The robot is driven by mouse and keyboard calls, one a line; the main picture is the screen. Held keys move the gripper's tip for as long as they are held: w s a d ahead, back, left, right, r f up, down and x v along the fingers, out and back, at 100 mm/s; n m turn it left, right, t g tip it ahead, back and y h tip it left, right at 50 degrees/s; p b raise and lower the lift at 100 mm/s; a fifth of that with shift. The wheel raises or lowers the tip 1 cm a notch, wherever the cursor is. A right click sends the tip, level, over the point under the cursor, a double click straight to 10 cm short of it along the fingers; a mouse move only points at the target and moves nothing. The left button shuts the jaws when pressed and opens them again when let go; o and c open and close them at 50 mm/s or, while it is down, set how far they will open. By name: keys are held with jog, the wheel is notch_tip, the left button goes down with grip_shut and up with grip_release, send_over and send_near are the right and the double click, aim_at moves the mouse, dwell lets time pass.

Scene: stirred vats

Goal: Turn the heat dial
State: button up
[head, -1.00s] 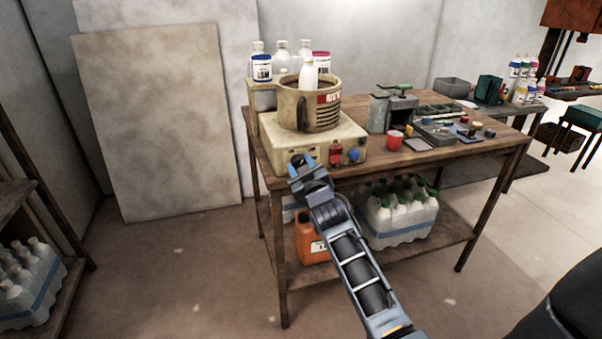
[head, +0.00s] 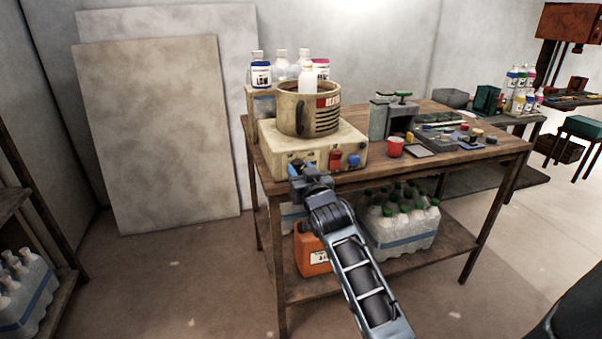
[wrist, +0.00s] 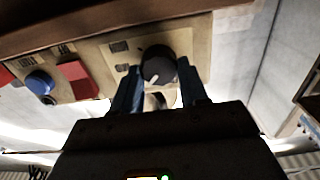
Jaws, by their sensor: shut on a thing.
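The heat dial (wrist: 158,66) is a dark round knob with a pale pointer mark on the front panel of a cream heater unit (head: 345,143). In the wrist view it sits between the two blue fingers of my gripper (wrist: 158,85), which is shut on it. In the head view my gripper (head: 295,172) is at the front left of the unit and hides the dial.
A red switch (wrist: 78,80) and a blue knob (wrist: 40,82) are on the same panel, beside the dial. A red cup (head: 395,147) and small tools stand on the wooden table (head: 440,168) to the right. Bottles crowd behind the vat.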

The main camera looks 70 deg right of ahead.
jog(key=o, duration=1.1)
jog(key=shift+c, duration=0.2)
jog(key=shift+a, duration=0.1)
jog(key=b+v, duration=0.1)
jog(key=v, duration=0.6)
jog(key=shift+s+a, duration=0.2)
jog(key=shift+s, duration=0.05)
